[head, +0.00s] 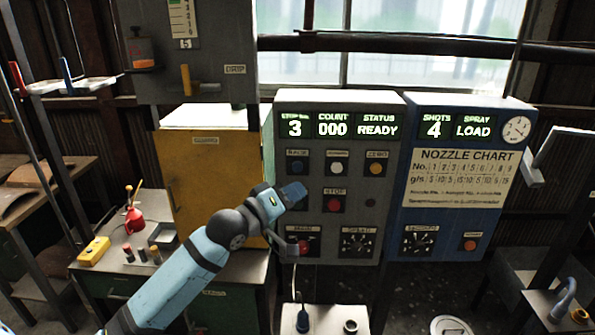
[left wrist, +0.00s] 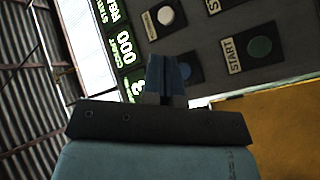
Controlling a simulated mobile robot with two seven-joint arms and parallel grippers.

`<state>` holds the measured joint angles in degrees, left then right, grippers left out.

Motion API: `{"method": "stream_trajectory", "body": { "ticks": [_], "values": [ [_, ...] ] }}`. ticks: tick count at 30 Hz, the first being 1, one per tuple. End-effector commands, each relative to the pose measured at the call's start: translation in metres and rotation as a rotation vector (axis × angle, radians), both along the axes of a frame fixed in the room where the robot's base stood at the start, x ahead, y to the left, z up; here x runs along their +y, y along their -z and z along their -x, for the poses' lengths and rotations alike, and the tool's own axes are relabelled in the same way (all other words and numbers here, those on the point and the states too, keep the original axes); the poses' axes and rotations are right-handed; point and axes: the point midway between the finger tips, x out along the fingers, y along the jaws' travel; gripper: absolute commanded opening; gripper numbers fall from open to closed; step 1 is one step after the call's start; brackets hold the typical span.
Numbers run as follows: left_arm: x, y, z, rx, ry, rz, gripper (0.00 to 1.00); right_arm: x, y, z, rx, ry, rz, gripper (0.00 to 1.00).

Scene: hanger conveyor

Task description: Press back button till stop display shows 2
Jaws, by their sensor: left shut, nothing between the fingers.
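The grey control panel (head: 370,200) stands ahead, with a stop display (head: 295,126) that reads 3. The blue back button (head: 297,166) is at the upper left of its buttons. My left gripper (head: 297,190) is shut and empty, just below that button in the head view, covering the area under it. In the left wrist view the shut fingertips (left wrist: 166,62) are close beside the blue button (left wrist: 184,70). I cannot tell whether they touch it. The right gripper is not in view.
A white button (head: 337,168), yellow zero button (head: 376,168) and red stop button (head: 333,204) are nearby. The green start button (left wrist: 260,47) shows in the left wrist view. A yellow cabinet (head: 200,180) stands left and a blue spray panel (head: 460,180) right.

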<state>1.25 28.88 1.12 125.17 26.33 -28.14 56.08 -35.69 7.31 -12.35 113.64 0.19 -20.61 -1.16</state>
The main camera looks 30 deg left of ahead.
Motion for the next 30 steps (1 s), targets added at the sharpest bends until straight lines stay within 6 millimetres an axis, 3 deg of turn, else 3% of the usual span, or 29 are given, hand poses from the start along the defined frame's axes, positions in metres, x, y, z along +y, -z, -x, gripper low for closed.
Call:
{"method": "stream_trajectory", "body": {
  "ticks": [6,12,30],
  "values": [
    [0.018,0.002,-0.028,-0.001,-0.001,-0.003,0.0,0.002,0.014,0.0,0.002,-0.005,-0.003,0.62],
    [0.028,-0.001,-0.045,0.0,-0.001,-0.001,0.0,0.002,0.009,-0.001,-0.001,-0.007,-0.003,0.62],
    [0.032,0.0,-0.052,0.001,-0.001,0.0,0.0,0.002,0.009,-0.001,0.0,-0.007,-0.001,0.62]
  ]
}}
